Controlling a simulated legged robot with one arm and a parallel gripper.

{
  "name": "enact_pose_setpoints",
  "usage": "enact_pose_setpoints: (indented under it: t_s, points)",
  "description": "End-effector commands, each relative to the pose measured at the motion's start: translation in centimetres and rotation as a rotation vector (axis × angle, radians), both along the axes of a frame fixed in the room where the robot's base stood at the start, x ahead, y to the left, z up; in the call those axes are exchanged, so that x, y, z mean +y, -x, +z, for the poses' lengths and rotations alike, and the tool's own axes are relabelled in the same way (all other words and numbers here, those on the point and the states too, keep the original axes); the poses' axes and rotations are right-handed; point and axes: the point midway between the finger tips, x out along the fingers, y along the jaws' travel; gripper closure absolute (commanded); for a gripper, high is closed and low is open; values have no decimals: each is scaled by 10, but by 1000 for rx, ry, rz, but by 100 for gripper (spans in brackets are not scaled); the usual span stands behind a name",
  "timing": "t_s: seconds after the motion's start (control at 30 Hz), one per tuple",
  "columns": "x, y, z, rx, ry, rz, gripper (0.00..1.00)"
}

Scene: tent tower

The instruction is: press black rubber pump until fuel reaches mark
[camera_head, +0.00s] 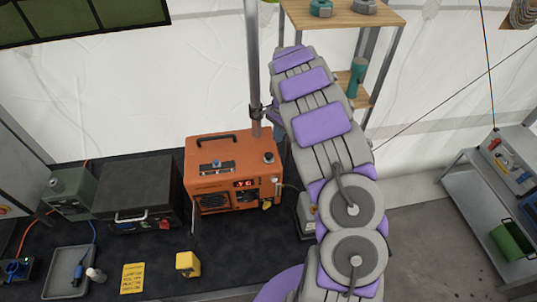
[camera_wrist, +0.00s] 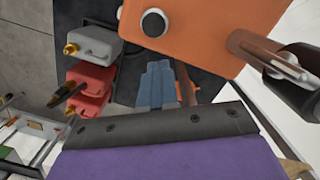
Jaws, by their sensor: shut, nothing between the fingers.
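In the wrist view, an orange surface (camera_wrist: 205,30) carries a round black-and-white knob (camera_wrist: 153,22). I cannot tell whether either round part is the rubber pump. My gripper (camera_wrist: 168,80) shows blue-grey fingers shut together and empty, just below that orange surface; contact is unclear. I cannot make out a fuel level or mark.
A metal pole (camera_head: 253,70) rises behind the heater. Grey (camera_wrist: 95,43) and red (camera_wrist: 90,85) canisters show in the wrist view. A wooden shelf (camera_head: 345,17) stands behind my arm.

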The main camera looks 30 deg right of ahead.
Motion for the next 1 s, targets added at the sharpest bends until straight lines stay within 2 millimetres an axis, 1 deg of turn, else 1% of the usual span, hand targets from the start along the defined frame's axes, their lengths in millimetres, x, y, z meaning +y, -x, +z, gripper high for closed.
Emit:
enact_pose_setpoints:
  t_s: [0.03, 0.2, 0.4, 0.5, 0.7, 0.8, 1.0]
  points:
    - [-2, -1, 12, -4, 1, 1, 100]
    - [-6, -3, 50, -4, 0, 2, 100]
    - [-12, -6, 92, -6, 1, 2, 100]
    - [-14, -5, 109, -3, -2, 0, 100]
    - [-16, -5, 128, 0, -1, 2, 100]
    - [-16, -5, 131, 0, -2, 1, 100]
    - [-17, -5, 132, 1, -2, 0, 100]
